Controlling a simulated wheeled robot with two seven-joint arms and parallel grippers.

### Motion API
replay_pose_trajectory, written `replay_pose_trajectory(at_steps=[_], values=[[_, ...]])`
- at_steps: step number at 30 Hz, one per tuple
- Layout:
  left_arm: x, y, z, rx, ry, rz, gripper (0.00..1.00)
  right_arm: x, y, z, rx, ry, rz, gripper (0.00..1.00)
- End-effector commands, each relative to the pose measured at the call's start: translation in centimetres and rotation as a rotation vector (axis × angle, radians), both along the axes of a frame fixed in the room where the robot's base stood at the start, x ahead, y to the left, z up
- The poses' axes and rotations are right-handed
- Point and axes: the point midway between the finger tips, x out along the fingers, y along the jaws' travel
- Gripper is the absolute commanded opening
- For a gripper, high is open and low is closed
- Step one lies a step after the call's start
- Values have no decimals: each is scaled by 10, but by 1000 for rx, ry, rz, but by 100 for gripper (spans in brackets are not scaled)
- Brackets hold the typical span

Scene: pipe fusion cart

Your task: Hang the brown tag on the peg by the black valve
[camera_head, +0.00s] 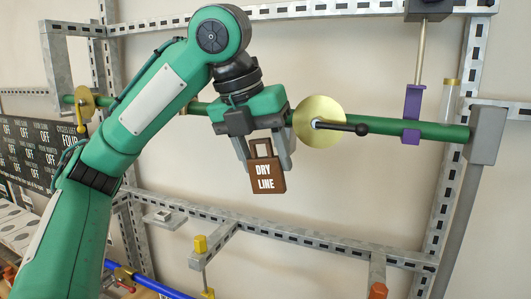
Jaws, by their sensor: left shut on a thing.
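The brown tag (265,184) reads "DRY LINE" and has a squared loop at its top. My left gripper (266,160) points down and is shut on the tag, which hangs upright between its fingers. To its right, a black lever (345,127) with a round brass disc (319,108) behind its left end sits on the green pipe (440,131); I take it as the black valve. The tag is below and left of the disc, apart from it in the picture. I cannot make out a separate peg there. My right gripper is not in view.
A purple clamp (411,116) grips the green pipe farther right. A yellow valve (86,103) is at the pipe's left end. Slotted metal rails (330,242) frame the space, with a yellow fitting (200,245) at lower centre. A black sign panel (28,150) is at left.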

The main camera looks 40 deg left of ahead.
Motion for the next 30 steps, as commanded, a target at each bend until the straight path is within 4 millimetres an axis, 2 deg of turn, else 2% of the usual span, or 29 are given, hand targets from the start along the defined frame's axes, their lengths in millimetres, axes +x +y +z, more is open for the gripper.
replay_pose_trajectory(at_steps=[19, 30], values=[[38, 9, -4, 1, 1, 3, 29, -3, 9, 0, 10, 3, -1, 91], [60, 14, -6, 1, 1, 3, 29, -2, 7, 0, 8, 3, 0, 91]])
